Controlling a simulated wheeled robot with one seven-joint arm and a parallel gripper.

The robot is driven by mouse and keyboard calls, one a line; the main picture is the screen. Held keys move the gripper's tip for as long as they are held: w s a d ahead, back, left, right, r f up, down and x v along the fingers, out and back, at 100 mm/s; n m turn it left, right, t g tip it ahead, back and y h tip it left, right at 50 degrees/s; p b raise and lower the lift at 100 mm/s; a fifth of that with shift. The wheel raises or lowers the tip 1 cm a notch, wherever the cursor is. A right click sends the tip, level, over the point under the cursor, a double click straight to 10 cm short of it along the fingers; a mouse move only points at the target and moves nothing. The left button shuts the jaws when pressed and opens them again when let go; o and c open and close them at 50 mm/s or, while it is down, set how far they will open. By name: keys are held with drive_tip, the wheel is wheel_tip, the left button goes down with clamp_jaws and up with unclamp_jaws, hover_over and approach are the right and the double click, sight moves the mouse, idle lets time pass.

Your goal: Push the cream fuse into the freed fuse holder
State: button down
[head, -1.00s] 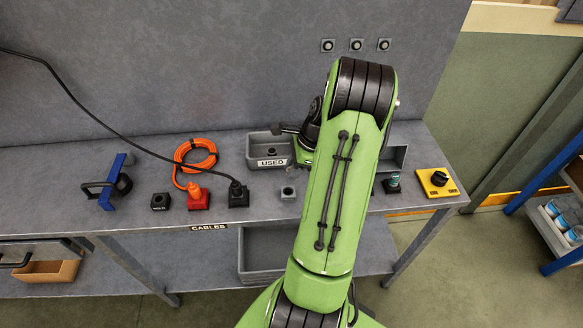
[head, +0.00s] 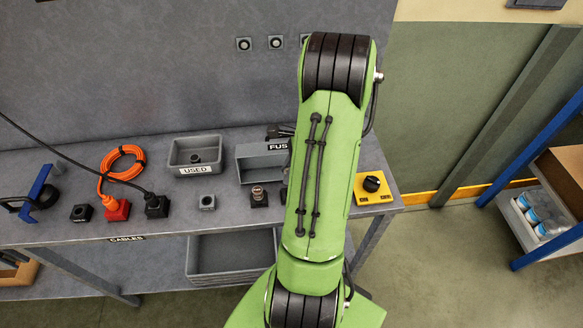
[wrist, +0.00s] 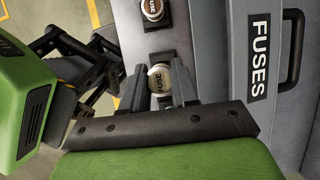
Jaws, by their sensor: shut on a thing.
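The cream fuse (wrist: 160,84), a round cap marked FUSE, is between the fingers of my gripper (wrist: 164,74) in the wrist view. My gripper is shut on it. A dark fuse holder (wrist: 161,55) shows right at the fuse's far edge. The fuse covers the holder's socket, so I cannot tell how deep it sits.
A holder with a brown-topped fuse (head: 258,195) stands beside, also in the wrist view (wrist: 152,10). The FUSES bin (head: 245,165) is behind it. The USED bin (head: 186,171) holds a dark piece. A yellow switch box (head: 376,194) stands at the bench's right end.

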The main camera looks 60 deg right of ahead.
sight(285, 194)
drive_tip(key=shift+b+x, duration=0.65)
drive_tip(key=shift+x, duration=0.15)
drive_tip(key=f+b, duration=0.3)
drive_tip(key=shift+s+d, duration=0.2)
drive_tip(key=shift+s, duration=0.05)
drive_tip(key=shift+f+b, duration=0.3)
drive_tip(key=shift+f, duration=0.4)
drive_tip(key=shift+r+p, duration=0.1)
drive_tip(key=shift+p, duration=0.35)
drive_tip(key=shift+a+f+b, duration=0.1)
drive_tip(key=shift+f+b, duration=0.5)
drive_tip(key=shift+f, duration=0.25)
drive_tip(key=c, duration=0.8)
unclamp_jaws()
